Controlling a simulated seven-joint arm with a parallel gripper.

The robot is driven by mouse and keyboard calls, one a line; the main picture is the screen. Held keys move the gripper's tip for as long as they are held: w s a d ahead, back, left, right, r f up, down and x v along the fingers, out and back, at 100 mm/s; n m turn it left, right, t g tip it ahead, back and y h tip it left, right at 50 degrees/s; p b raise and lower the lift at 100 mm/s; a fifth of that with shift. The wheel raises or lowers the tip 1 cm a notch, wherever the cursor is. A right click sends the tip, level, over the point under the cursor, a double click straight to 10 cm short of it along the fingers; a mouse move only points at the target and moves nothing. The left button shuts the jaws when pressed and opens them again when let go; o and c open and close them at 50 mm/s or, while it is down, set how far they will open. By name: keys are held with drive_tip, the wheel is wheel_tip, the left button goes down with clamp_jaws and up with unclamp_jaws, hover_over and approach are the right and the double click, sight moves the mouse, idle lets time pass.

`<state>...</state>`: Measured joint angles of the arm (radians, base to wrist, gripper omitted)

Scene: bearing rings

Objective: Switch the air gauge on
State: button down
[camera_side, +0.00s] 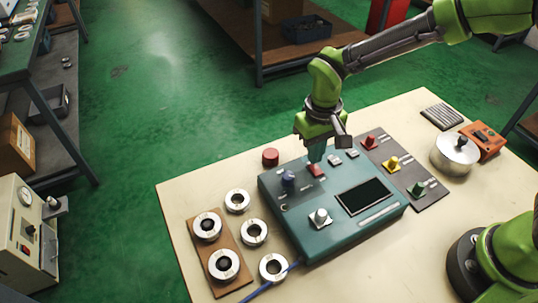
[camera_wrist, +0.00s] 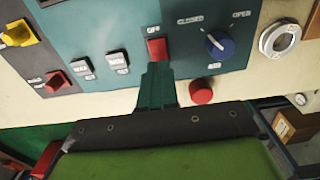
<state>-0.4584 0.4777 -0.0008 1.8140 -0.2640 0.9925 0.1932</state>
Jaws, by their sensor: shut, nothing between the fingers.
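The air gauge is a teal box (camera_side: 290,222) on the table, with a dark, blank screen (camera_side: 363,197). Its red rocker switch (camera_side: 317,171) also shows in the wrist view (camera_wrist: 157,48), with a label that looks like OFF just above it there. My gripper (camera_side: 316,155) is shut and empty, pointing down. In the wrist view its fingertips (camera_wrist: 157,66) are at the switch's lower edge; I cannot tell whether they touch. A blue air knob (camera_wrist: 219,44) on the box has its white pointer towards CLOSED; it also shows in the side view (camera_side: 289,180).
Bearing rings (camera_side: 254,232) and a brown board (camera_side: 234,279) lie left. A metal pot (camera_side: 455,155) stands right.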

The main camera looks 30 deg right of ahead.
drive_tip(key=shift+f, duration=1)
idle(0.6)
drive_tip(key=shift+r, duration=3.6)
drive_tip(key=shift+f, duration=0.2)
drive_tip(key=s+d+r+m+t+y, duration=0.2)
drive_tip(key=s+d+r+m+t, duration=0.2)
drive_tip(key=s+d+r, duration=0.9)
drive_tip(key=s+d+t, duration=0.1)
drive_tip(key=d+t, duration=0.1)
drive_tip(key=t, duration=0.1)
drive_tip(key=shift+d, duration=0.15)
